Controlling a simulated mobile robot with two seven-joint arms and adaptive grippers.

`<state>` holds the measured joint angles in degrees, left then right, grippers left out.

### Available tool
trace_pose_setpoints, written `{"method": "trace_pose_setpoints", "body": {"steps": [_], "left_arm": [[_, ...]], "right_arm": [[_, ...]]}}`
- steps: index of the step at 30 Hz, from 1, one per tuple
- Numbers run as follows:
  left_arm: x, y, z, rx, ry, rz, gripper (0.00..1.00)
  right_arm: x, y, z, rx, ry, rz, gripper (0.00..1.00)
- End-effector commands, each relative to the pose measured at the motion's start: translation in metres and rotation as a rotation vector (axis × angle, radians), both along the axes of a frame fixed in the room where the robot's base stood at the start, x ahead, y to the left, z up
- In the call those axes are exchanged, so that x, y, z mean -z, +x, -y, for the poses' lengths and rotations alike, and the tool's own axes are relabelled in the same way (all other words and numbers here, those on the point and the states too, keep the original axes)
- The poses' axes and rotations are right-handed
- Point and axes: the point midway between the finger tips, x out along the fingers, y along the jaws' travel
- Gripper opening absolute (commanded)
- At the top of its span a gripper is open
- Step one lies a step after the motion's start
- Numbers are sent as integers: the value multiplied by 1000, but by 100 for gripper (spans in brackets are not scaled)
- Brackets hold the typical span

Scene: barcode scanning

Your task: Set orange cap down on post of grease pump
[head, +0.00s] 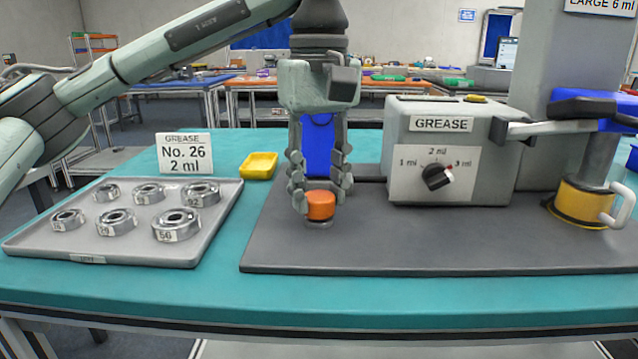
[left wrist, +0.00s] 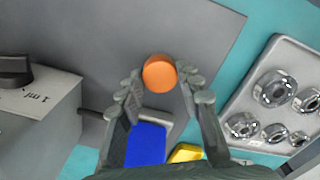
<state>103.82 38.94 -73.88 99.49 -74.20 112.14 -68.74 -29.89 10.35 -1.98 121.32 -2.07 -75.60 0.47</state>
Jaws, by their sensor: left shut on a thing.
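The orange cap (head: 320,205) is between the fingertips of my left gripper (head: 319,196), which is shut on it and points straight down. The cap also shows in the left wrist view (left wrist: 159,73), with the fingers (left wrist: 160,82) on either side. Directly below the cap a small grey round piece (head: 319,224) shows at the dark mat; whether the cap touches it I cannot tell. The grease pump (head: 450,118), a grey box with a dial pointing near 3 ml, stands to the right. My right gripper is not in view.
A grey tray (head: 130,257) with several numbered bearings lies at left, by a "No. 26, 2 ml" sign (head: 185,154). A yellow bin (head: 259,166) and a blue object (head: 318,150) are behind. A yellow-banded cylinder (head: 583,205) stands right. The front of the dark mat (head: 400,250) is clear.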

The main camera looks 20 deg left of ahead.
Motion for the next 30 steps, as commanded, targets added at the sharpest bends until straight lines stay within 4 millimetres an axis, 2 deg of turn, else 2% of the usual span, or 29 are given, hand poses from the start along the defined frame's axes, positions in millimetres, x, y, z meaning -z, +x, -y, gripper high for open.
{"method": "trace_pose_setpoints", "body": {"steps": [11, 12, 17, 23, 27, 30], "left_arm": [[7, 0, 0, 0, 0, 0, 18], [6, 0, 0, 0, 1, 1, 40], [6, 0, 0, 0, 1, 1, 59], [6, 0, 0, 0, 0, 0, 59], [6, 0, 0, 0, 0, 0, 73], [6, 0, 0, 0, 0, 0, 73]], "right_arm": [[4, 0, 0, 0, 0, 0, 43], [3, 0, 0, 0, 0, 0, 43], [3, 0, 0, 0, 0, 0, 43], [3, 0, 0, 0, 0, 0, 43], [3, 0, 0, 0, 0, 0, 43], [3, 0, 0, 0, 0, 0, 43]]}}
